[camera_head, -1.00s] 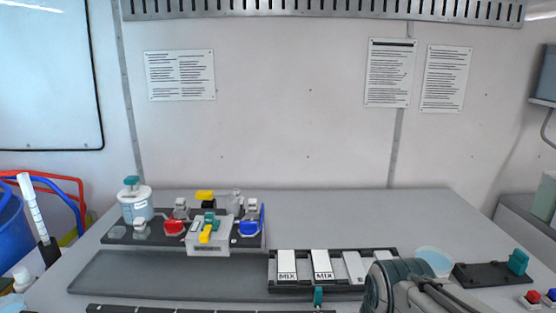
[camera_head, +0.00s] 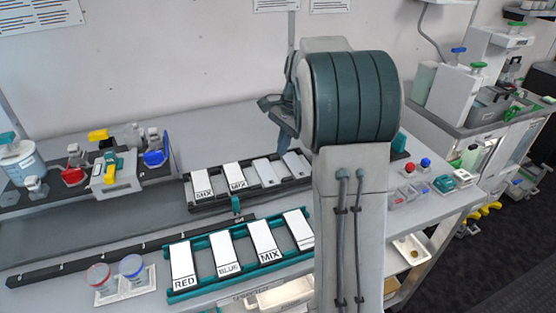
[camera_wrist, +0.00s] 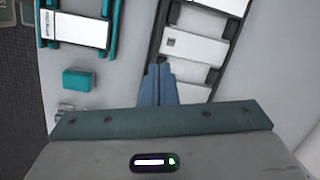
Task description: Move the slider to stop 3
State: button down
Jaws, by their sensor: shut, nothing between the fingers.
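The slider appears to be the small teal knob (camera_head: 236,205) at the right part of a long dark rail (camera_head: 105,256). The rail runs along the table between the black card rack and the teal card rack. Stop numbers are not legible. My gripper (camera_head: 284,143) is over the right end of the black rack, behind and to the right of the knob, apart from it, fingers pointing down. In the wrist view its fingertips (camera_wrist: 158,72) are together and empty, beside the black rack. My arm hides part of the table's right side.
The black rack (camera_head: 208,207) and teal rack (camera_head: 215,287) hold white cards. Valves and a white jar (camera_head: 20,165) stand at back left. Red and blue cups (camera_head: 118,278) are at the front. Small red and blue buttons (camera_head: 417,165) are at right. A teal block (camera_wrist: 88,80) shows in the wrist view.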

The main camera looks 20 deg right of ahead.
aim_at(279, 175)
jog(key=w+d+f+m, duration=0.3)
jog(key=w+d+m, duration=0.1)
jog(key=w+d, duration=0.15)
jog(key=x, duration=0.3)
jog(key=a+p+x, duration=0.1)
jog(key=x, duration=0.2)
jog(key=p+x, duration=0.1)
jog(key=x, duration=0.3)
jog(key=shift+a+r, duration=0.1)
jog(key=shift+a, duration=0.1)
